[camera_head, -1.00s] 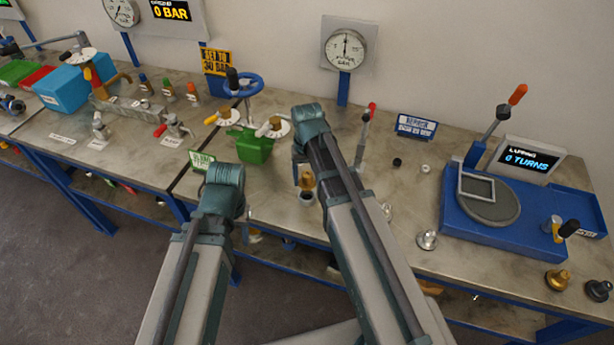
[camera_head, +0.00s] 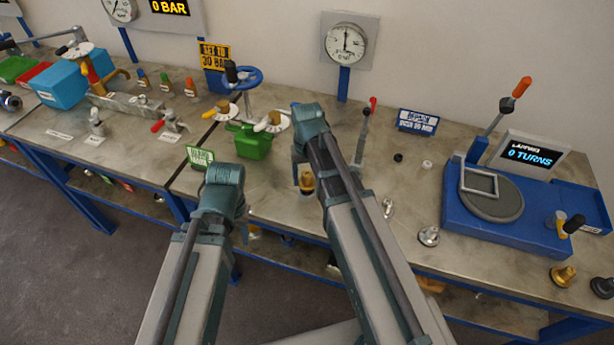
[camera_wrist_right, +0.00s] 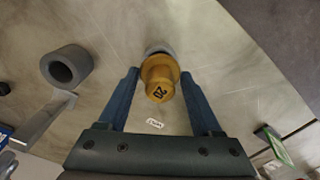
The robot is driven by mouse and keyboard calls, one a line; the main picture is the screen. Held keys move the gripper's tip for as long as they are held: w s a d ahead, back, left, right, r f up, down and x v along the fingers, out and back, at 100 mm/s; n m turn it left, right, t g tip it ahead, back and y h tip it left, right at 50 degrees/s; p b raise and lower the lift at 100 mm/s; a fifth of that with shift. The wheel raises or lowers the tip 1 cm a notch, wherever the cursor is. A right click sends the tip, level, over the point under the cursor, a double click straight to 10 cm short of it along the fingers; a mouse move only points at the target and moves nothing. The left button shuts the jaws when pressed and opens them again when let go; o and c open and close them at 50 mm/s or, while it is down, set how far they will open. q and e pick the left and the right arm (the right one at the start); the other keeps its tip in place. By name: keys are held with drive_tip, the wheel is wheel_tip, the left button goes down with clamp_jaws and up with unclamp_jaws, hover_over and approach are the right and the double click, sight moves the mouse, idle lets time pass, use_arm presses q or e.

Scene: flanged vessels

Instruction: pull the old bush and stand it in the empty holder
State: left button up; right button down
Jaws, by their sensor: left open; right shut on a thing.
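A brass bush (camera_wrist_right: 160,78), marked 20 on its top, sits between the fingers of my right gripper (camera_wrist_right: 160,74) in the right wrist view, and the gripper is shut on it. In the head view the bush (camera_head: 307,182) stands upright under my right wrist. A pale grey ring (camera_wrist_right: 158,48) shows just behind it; whether the bush is seated in that ring cannot be told. An open, empty grey cylinder (camera_wrist_right: 68,68) stands to the left in the wrist view; my right arm hides it in the head view.
A small white label (camera_wrist_right: 155,123) lies beside the bush. A lever (camera_head: 365,130) stands right of my right wrist. A green box (camera_head: 254,141) and handwheel (camera_head: 243,77) are left of it. A blue turntable base (camera_head: 470,230) fills the right. The table's front edge is close.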

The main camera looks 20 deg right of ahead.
sight(307, 174)
drive_tip(key=shift+f, duration=0.15)
drive_tip(key=shift+f+b, duration=1.35)
drive_tip(key=shift+b, duration=0.1)
unclamp_jaws()
drive_tip(key=shift+r, duration=0.15)
wheel_tip(307, 174, up, 14)
drive_tip(key=p, duration=1.4)
drive_tip(key=s+a+f+n+b, duration=0.2)
drive_tip(key=s+a+f+b, duration=0.1)
drive_tip(key=s+a, duration=0.2)
drive_tip(key=s+a+f+n+h+b, duration=0.1)
drive_tip(key=s+a+f+n+b, duration=0.1)
drive_tip(key=s+a, duration=0.3)
drive_tip(key=s+f+b, duration=0.1)
drive_tip(key=s, duration=0.3)
drive_tip(key=shift+s+a+f+n, duration=0.2)
drive_tip(key=shift+a+f+n, duration=0.05)
drive_tip(key=shift+f+n, duration=0.05)
